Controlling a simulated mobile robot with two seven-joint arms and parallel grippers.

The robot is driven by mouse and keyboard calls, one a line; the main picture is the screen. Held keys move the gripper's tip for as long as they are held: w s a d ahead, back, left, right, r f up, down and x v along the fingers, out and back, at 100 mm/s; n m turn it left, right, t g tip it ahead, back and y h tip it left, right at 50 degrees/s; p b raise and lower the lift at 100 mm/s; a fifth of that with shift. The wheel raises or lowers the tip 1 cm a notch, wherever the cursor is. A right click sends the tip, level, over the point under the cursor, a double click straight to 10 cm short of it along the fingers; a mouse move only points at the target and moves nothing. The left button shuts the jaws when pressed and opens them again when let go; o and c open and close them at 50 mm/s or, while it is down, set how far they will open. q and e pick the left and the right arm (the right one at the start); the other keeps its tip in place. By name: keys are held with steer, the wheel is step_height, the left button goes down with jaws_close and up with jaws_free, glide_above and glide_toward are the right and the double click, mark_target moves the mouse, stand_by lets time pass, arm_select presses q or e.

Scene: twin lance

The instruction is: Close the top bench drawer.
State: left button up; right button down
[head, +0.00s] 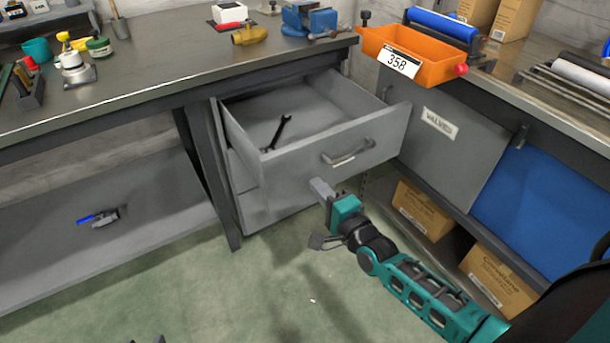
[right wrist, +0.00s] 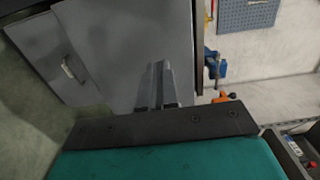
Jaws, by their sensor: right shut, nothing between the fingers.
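The top bench drawer (head: 335,144) is grey and stands pulled out from the bench in the head view. A dark wrench (head: 279,132) lies inside it, and a bar handle (head: 349,153) is on its front. My right gripper (head: 318,188) is shut and empty, just in front of the drawer front, below and left of the handle. I cannot tell whether it touches. In the right wrist view the shut fingers (right wrist: 157,85) point at a grey panel (right wrist: 120,45).
The workbench top (head: 160,58) holds a blue vise (head: 308,20) and a brass fitting (head: 250,35). An orange bin (head: 412,58) marked 358 sits on the right bench. A "VALVES" panel (head: 450,140) stands right of the drawer. Green floor (head: 270,285) lies open in front.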

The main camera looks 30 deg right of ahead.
mark_target(298, 165)
steer(key=w, duration=0.3)
steer(key=w+b, duration=0.1)
steer(key=w, duration=0.1)
steer(key=shift+w+a+f, duration=0.1)
steer(key=shift+w+a, duration=0.1)
steer(key=shift+a, duration=0.05)
arm_select(q)
steer(key=shift+s+f, duration=0.2)
steer(key=shift+f, duration=0.75)
arm_select(e)
steer(key=shift+w, duration=0.4)
arm_select(q)
steer(key=shift+a, duration=0.15)
